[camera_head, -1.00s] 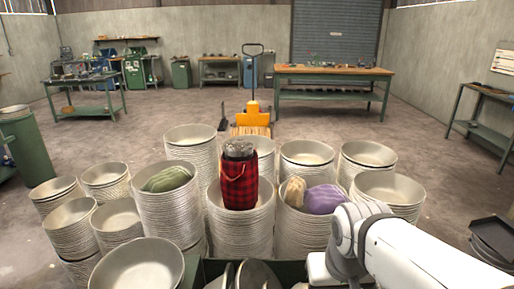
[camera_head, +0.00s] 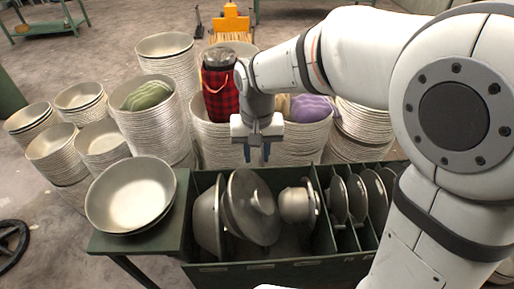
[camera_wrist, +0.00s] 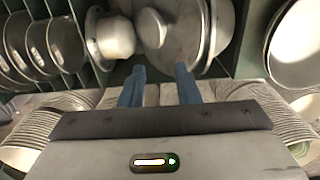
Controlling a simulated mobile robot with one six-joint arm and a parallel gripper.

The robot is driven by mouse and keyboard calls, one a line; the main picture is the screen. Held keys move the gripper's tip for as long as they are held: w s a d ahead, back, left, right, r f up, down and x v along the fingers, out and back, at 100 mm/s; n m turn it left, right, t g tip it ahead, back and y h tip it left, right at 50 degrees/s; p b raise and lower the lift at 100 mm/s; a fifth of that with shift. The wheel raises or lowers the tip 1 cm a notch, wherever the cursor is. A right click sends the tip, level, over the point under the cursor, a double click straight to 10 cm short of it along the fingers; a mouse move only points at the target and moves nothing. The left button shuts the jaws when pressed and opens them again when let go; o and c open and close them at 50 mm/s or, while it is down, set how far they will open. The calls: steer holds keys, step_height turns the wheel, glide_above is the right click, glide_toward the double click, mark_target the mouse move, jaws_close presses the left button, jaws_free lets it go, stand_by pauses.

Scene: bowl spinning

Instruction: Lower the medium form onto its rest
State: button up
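Several metal forms stand in a dark green divided rack (camera_head: 290,272). In its left compartment a wide form (camera_head: 207,215) stands on edge with a large flanged disc (camera_head: 250,205) leaning beside it. A smaller rounded form (camera_head: 296,205) stands to their right. The wrist view shows this smaller form (camera_wrist: 112,38) and the large disc (camera_wrist: 190,25). I cannot tell surely which one is the medium form, and its rest is not clearly identifiable. My gripper (camera_head: 257,153) points down above the rack's back edge. Its two blue fingers (camera_wrist: 161,82) are apart with nothing between them.
Thin discs (camera_head: 357,195) stand in the rack's right compartments, partly behind my arm. A shallow bowl (camera_head: 135,195) sits on the green side table left of the rack. Stacks of bowls (camera_head: 165,55) crowd close behind the rack. A red plaid bag (camera_head: 220,90) rests on one stack.

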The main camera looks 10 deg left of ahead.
step_height(320, 180, down, 8)
steer(key=b, duration=0.5)
steer(key=shift+s+r, duration=0.15)
steer(key=shift+r, duration=0.05)
steer(key=shift+a+f+b, duration=0.1)
steer(key=shift+f+b, duration=0.85)
steer(key=shift+f, duration=0.35)
stand_by(0.7)
jaws_close()
stand_by(0.4)
stand_by(1.3)
steer(key=c, duration=0.6)
jaws_free()
steer(key=o, duration=0.6)
steer(key=shift+r, duration=0.15)
